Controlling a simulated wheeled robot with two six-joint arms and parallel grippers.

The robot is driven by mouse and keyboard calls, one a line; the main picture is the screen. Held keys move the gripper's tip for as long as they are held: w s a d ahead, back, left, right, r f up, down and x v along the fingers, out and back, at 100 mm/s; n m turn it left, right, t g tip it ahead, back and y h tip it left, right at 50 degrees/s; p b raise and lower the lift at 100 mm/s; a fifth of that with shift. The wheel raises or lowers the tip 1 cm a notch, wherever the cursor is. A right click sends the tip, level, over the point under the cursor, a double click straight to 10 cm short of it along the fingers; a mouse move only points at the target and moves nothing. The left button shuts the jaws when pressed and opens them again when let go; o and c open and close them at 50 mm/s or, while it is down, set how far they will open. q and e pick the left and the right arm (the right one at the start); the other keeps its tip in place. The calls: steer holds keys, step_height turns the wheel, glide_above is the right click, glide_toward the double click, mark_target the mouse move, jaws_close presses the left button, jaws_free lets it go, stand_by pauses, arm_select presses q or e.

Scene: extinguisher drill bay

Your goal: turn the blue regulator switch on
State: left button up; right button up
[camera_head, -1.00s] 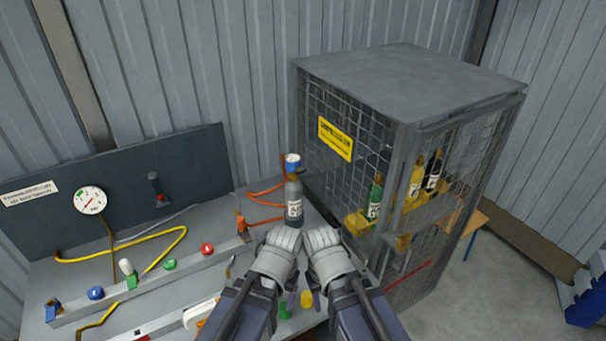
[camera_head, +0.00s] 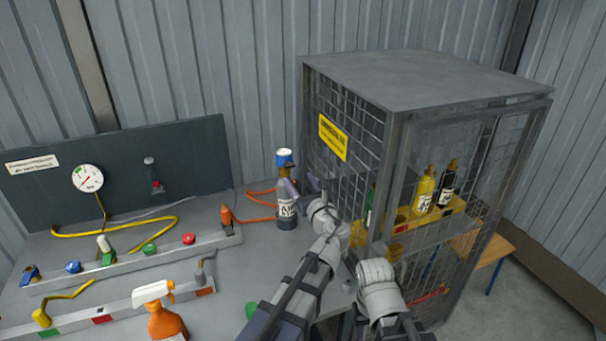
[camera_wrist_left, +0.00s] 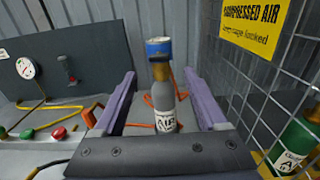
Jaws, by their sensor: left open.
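A grey bottle (camera_head: 287,210) labelled AIR stands upright on the bench, left of the mesh cage. Its blue regulator cap (camera_head: 285,158) with a white top is at the bottle's neck; it also shows in the left wrist view (camera_wrist_left: 158,46). My left gripper (camera_head: 302,186) is open, its purple fingers close to the bottle's upper part. In the left wrist view the fingers stand apart on either side of the bottle, with gaps. The regulator's setting is not legible. My right wrist (camera_head: 377,280) is in front of the cage; its fingertips are not clear.
The mesh cage (camera_head: 430,80) on the right holds green, yellow and black bottles. A rail with coloured knobs (camera_head: 130,255), including a blue knob (camera_head: 72,267), and a gauge (camera_head: 87,178) are on the left. An orange spray bottle (camera_head: 165,318) stands at the front. An orange hose (camera_head: 250,205) runs to the bottle.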

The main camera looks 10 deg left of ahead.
mark_target(290, 167)
arm_select(q)
steer(key=shift+x, duration=3.95)
steer(key=shift+s, duration=0.1)
steer(key=shift+c, duration=0.2)
jaws_close()
